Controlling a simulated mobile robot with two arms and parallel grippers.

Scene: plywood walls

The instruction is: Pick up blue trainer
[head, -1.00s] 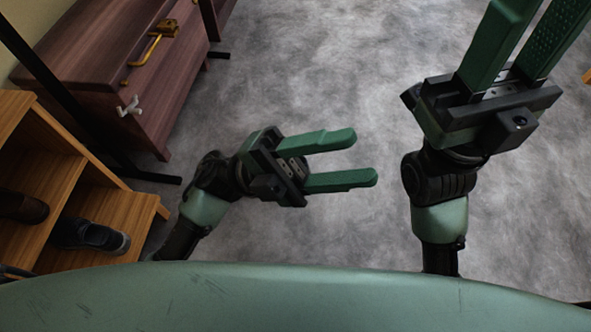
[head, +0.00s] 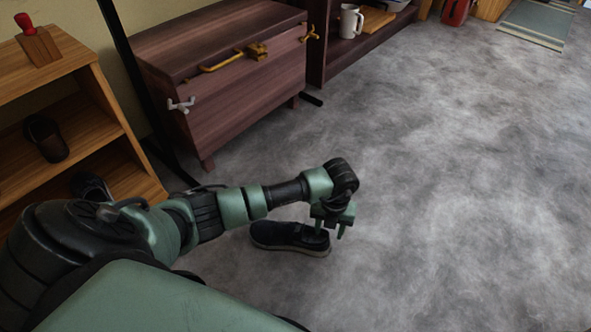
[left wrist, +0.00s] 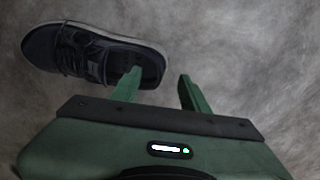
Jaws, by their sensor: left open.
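A dark blue trainer (head: 285,238) with a pale sole lies on the grey floor in the head view, just below and behind my left forearm. My left gripper (head: 334,230) points down at the trainer's right end, with its green fingers apart. In the left wrist view the trainer (left wrist: 85,52) lies at the upper left, laces showing. One finger of the left gripper (left wrist: 158,88) overlaps the trainer's opening, while the other is beyond its right end over bare floor. The gripper holds nothing. My right gripper is not in the head view.
A wooden shelf (head: 108,125) stands at the left, with a dark shoe (head: 92,187) low on it and a brown shoe (head: 45,138) higher up. A dark wooden chest (head: 225,75) stands behind the arm. The floor to the right is clear.

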